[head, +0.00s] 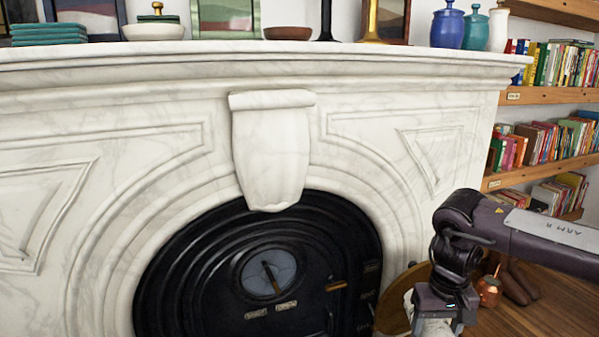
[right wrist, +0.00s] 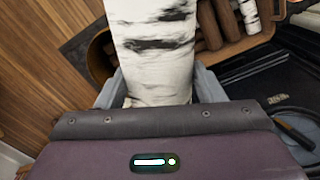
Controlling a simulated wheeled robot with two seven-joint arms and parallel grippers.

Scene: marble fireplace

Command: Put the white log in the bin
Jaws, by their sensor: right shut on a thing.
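The white log (right wrist: 155,45), with black birch-bark marks, is between the two grey fingers of my right gripper (right wrist: 158,88) in the right wrist view. The gripper is shut on it, and the log extends up past the top edge of that view. In the head view my right gripper (head: 428,300) is at the lower right, with the top of the white log (head: 432,327) below it, cut off by the frame edge. A round wooden piece (head: 392,300) shows just left of the gripper; I cannot tell whether it is the bin. My left gripper is not in view.
The marble fireplace (head: 420,115) with a black arched stove front (head: 215,270) fills the left and middle. Brown logs (right wrist: 208,25) and another pale log (right wrist: 249,15) lie beyond the held log. A copper pot (head: 489,290) and bookshelves (head: 545,95) are at the right.

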